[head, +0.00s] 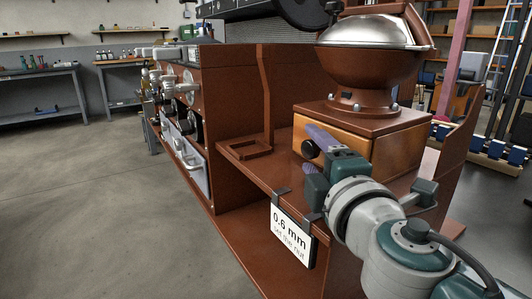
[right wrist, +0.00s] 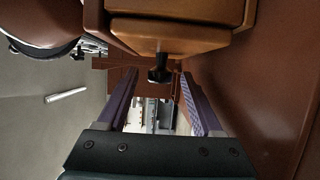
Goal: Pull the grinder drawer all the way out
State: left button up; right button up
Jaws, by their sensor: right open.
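The grinder (head: 368,75) is a brown body with a silver domed top, on a wooden box at the right of the head view. The drawer front (head: 343,148) is orange-brown wood with a round black knob (head: 309,149). In the right wrist view, the knob (right wrist: 159,74) hangs from the drawer front (right wrist: 165,38). My right gripper (head: 311,155) is open, its purple fingers on either side of the knob with visible gaps. I cannot tell how far out the drawer is. My left gripper is not in view.
A brown shelf (head: 262,177) lies below the drawer, with a small square frame (head: 245,150) on it. A white sign (head: 291,234) reading "0.6 mm" hangs from its front edge. A brown wall runs close along the right of the gripper in the wrist view. Open floor lies left.

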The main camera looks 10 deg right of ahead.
jog(key=shift+w, duration=0.25)
grip_shut()
dwell(0.4)
dwell(0.9)
